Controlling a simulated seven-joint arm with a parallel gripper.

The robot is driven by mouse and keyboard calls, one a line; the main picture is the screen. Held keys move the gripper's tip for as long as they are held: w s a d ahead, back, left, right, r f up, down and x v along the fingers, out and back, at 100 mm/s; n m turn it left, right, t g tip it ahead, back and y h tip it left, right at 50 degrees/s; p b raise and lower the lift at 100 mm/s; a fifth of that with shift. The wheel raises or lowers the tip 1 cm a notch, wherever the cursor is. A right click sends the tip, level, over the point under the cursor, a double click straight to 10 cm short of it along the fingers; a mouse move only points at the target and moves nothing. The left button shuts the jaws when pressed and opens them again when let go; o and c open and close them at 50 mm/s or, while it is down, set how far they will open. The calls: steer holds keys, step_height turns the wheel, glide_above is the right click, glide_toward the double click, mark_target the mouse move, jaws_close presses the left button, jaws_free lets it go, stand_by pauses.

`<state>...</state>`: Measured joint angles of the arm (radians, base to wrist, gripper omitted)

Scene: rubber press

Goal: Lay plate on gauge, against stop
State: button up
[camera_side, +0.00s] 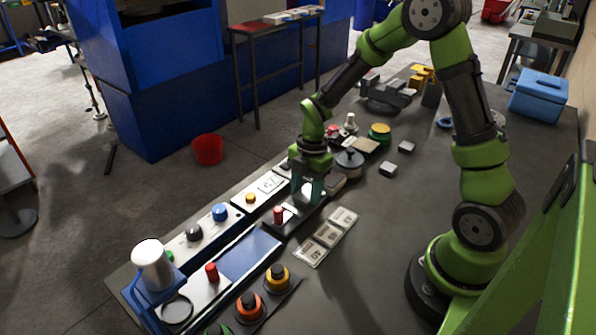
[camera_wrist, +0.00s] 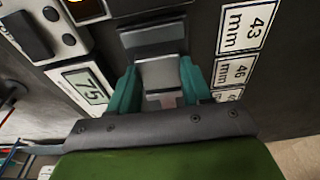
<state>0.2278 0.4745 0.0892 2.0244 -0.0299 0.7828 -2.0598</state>
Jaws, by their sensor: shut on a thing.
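My gripper (camera_wrist: 160,85) has its teal fingers closed on the sides of a small grey plate (camera_wrist: 160,72). In the wrist view the plate looks flat. A dark stepped block (camera_wrist: 152,36), apparently the gauge, lies just beyond and under it; I cannot tell whether the plate touches it or the stop. In the side view my gripper (camera_side: 309,190) points down over the far end of a dark base (camera_side: 290,224) with a red knob (camera_side: 279,213). The plate is largely hidden there by the fingers.
A row of labels (camera_side: 327,236) lies right of the base; the wrist view reads 43 mm (camera_wrist: 247,27) and 46 mm (camera_wrist: 235,72). A panel with a display (camera_side: 270,184) runs along the left. A white cylinder (camera_side: 152,265) stands at front left. The right tabletop is fairly clear.

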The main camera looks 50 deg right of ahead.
steer(key=o, duration=1.3)
steer(key=shift+f, duration=0.1)
step_height(320, 180, up, 11)
steer(key=d, duration=0.2)
steer(key=s+a+r+m+t, duration=0.2)
steer(key=s+r+m, duration=0.2)
steer(key=m, duration=0.3)
steer(key=s+a+r+m+t, duration=0.2)
steer(key=s+a+r+m, duration=0.1)
steer(key=s+m, duration=0.2)
steer(key=s+a+r+m+t, duration=0.3)
steer(key=s+r+m, duration=0.1)
steer(key=m, duration=0.6)
steer(key=shift+s+r, duration=0.25)
steer(key=shift+r, duration=0.05)
